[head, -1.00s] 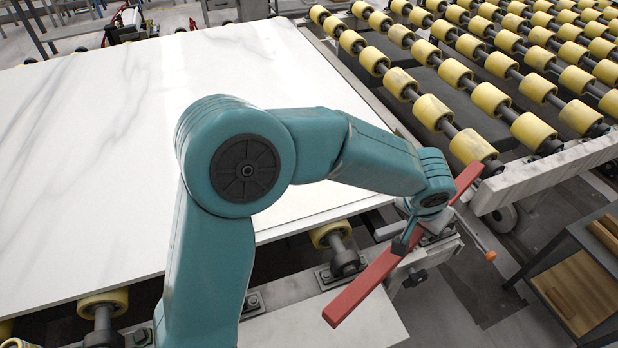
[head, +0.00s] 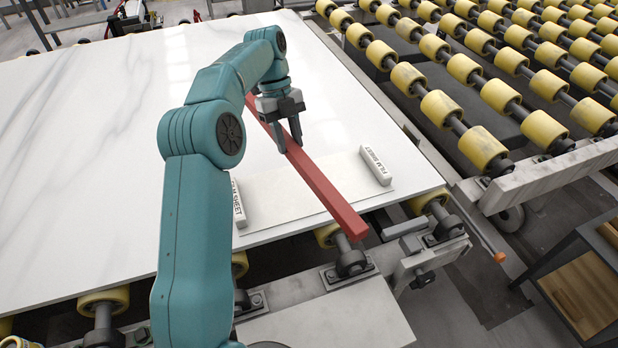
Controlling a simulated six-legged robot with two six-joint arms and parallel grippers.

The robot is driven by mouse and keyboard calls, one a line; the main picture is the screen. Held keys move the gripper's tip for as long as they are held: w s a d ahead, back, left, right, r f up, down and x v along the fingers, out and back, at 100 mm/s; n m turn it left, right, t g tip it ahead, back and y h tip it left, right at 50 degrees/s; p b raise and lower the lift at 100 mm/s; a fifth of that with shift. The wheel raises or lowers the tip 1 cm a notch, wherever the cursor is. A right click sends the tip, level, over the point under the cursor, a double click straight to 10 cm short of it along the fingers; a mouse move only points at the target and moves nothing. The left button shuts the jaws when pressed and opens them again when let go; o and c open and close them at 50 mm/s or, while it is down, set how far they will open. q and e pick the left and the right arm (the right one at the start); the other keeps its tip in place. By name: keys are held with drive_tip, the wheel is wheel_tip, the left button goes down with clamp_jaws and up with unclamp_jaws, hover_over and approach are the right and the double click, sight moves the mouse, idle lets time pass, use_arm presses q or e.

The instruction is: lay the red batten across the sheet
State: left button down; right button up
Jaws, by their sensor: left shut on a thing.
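The red batten (head: 320,187) is a long square bar over the front right part of the white marble slab. My left gripper (head: 289,144) is shut on it, toward its far half. The batten runs from beside my arm down to the slab's front edge, where its near end juts out past the edge. The pale, thin film sheet (head: 275,200) lies on the slab under the batten, with a white block marked FILM SHEET on each side. The batten crosses over it between the blocks; I cannot tell whether it touches. My right gripper is not in view.
The white slab (head: 90,150) rests on yellow rollers and is clear to the left. A roller conveyor (head: 480,80) lies to the right, and a dark cart (head: 575,270) at lower right.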

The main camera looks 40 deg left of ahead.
use_arm(q)
drive_tip(key=s+a+m, duration=0.2)
drive_tip(key=g+b, duration=0.1)
hover_over(284, 205)
drive_tip(key=a, duration=0.2)
wheel_tip(284, 205, down, 5)
drive_tip(key=f, duration=0.9)
drive_tip(key=shift+w+d+f, duration=0.1)
drive_tip(key=shift+w+d, duration=0.1)
drive_tip(key=shift+w, duration=0.2)
wheel_tip(284, 205, down, 5)
drive_tip(key=shift+r, duration=0.1)
drive_tip(key=c, duration=0.8)
unclamp_jaws()
drive_tip(key=shift+y, duration=0.3)
drive_tip(key=shift+o, duration=0.6)
